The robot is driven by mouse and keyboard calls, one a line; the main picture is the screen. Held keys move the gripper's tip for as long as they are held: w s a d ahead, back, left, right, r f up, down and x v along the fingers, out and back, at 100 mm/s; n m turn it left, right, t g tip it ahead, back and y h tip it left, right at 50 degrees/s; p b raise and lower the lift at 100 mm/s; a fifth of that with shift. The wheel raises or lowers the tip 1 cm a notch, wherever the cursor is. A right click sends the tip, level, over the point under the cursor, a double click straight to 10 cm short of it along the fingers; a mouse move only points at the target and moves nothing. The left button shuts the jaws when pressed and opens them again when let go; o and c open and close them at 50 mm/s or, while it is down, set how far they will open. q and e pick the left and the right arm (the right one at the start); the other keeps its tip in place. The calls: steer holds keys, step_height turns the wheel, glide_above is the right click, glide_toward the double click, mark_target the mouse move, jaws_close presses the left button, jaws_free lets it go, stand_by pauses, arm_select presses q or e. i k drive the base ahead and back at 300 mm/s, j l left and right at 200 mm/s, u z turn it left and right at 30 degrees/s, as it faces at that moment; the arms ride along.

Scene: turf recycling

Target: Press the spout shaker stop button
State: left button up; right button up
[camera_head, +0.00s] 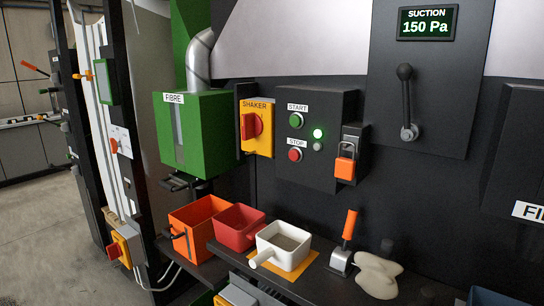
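The red STOP button (295,155) sits on the black shaker control box (325,172), under its white STOP label. The green START button (296,120) is directly above it. To their right, a small green lamp (317,133) glows brightly, with a dull grey round one below it. A yellow SHAKER switch plate (262,143) with a red rotary knob is mounted left of the box. Nothing covers the STOP button. Neither of my grippers shows in the head view.
An orange padlock (345,168) hangs at the box's right side. Below are an orange bin (185,222), a red bin (238,240), a white handled container (268,251), an orange-handled tool (349,226) and pale glove-like items (378,276). A green FIBRE box (210,125) projects at left.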

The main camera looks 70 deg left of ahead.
mark_target(294, 154)
steer(key=u, duration=2)
